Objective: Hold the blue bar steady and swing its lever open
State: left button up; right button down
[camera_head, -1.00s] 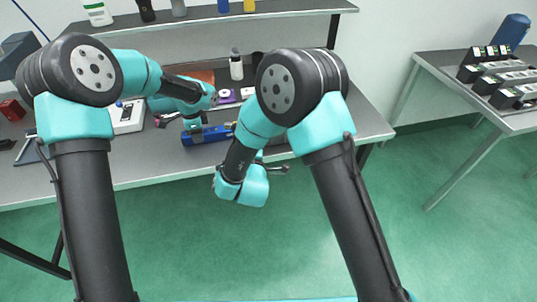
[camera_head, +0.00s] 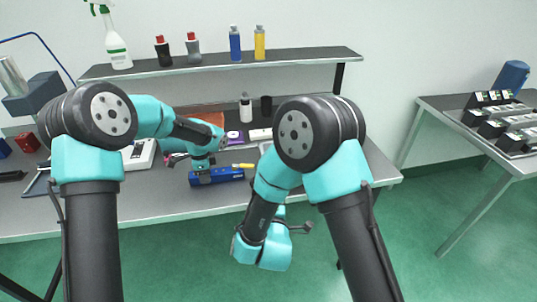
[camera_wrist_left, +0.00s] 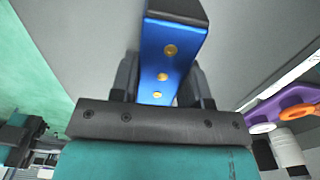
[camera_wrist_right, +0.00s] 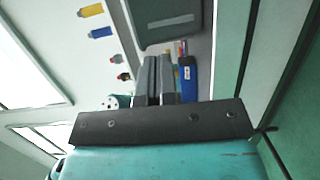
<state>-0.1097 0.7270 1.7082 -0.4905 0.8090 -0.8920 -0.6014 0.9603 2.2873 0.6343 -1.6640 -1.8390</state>
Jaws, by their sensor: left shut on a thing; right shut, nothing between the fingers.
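My left gripper (camera_head: 201,177) is shut around the bar's left part from above. In the left wrist view the bar (camera_wrist_left: 176,50), with brass screws on its face, stands between the fingers. My right gripper (camera_wrist_right: 158,80) is shut and empty; its fingers lie side by side in the right wrist view. The bar (camera_wrist_right: 188,80) shows beyond them there. In the head view the right fingers are hidden behind my right wrist, in front of the bench.
A shelf (camera_head: 220,62) with bottles stands behind. Bare bench lies in front of the bar. Another table (camera_head: 500,145) stands right.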

jog(key=a+n, duration=0.3)
jog(key=n, duration=0.9)
jog(key=s+a+n, duration=0.1)
jog(key=a+n, duration=0.3)
jog(key=n, duration=0.8)
jog(key=s+a+n, duration=0.1)
jog(key=a+n, duration=0.2)
jog(key=n, duration=0.8)
jog(key=shift+s+a+n+h, duration=0.2)
jog(key=shift+n+h, duration=0.1)
jog(key=shift+n, duration=0.1)
